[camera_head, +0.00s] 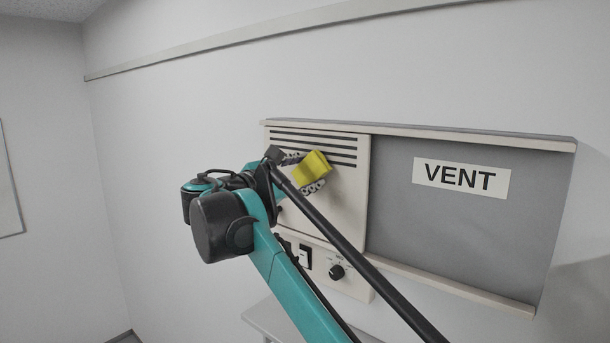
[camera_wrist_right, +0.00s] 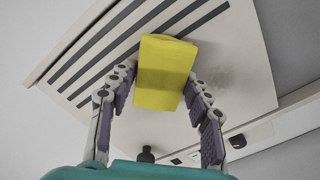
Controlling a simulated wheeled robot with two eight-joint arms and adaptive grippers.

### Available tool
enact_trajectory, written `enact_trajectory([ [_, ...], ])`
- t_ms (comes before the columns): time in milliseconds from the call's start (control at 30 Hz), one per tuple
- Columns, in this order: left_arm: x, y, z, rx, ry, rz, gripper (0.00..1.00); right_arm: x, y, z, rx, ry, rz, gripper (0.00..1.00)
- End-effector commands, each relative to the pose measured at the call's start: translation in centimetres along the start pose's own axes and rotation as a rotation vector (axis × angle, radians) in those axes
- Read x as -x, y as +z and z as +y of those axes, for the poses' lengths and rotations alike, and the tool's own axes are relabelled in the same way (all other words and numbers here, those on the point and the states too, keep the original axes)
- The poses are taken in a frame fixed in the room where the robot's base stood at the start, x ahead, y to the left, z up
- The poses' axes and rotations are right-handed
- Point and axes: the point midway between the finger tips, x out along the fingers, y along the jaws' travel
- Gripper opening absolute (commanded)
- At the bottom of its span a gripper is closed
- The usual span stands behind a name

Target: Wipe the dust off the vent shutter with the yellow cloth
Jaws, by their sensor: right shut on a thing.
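The vent shutter (camera_head: 345,190) is a cream panel with several dark horizontal slots near its top. It stands at the left of the vent frame on the wall. My right gripper (camera_head: 308,173) is shut on the yellow cloth (camera_head: 314,167) and holds it in front of the shutter, just below the slots. In the right wrist view the folded cloth (camera_wrist_right: 166,72) sits between the two fingers, with the shutter (camera_wrist_right: 225,75) behind it. A greyish smudge shows on the shutter to the right of the cloth. I cannot tell whether the cloth touches the panel. My left gripper is out of view.
A grey panel (camera_head: 400,225) with a white VENT label (camera_head: 461,178) fills the right of the frame. Rails (camera_head: 450,284) run above and below. Under the shutter are a black knob (camera_head: 337,272) and switches (camera_head: 305,256). A pale ledge (camera_head: 268,320) is lower down.

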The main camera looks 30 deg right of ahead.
Motion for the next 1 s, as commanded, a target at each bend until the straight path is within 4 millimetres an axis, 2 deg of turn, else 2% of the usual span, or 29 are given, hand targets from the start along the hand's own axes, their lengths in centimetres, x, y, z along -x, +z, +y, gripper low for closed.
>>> enact_trajectory([
  [533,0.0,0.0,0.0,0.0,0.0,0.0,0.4,5.3,-0.1,0.1,0.0,0.002,0.002,0.07],
  [1000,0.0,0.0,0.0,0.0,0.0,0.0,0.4,6.1,0.0,0.0,0.0,0.0,0.001,0.07],
])
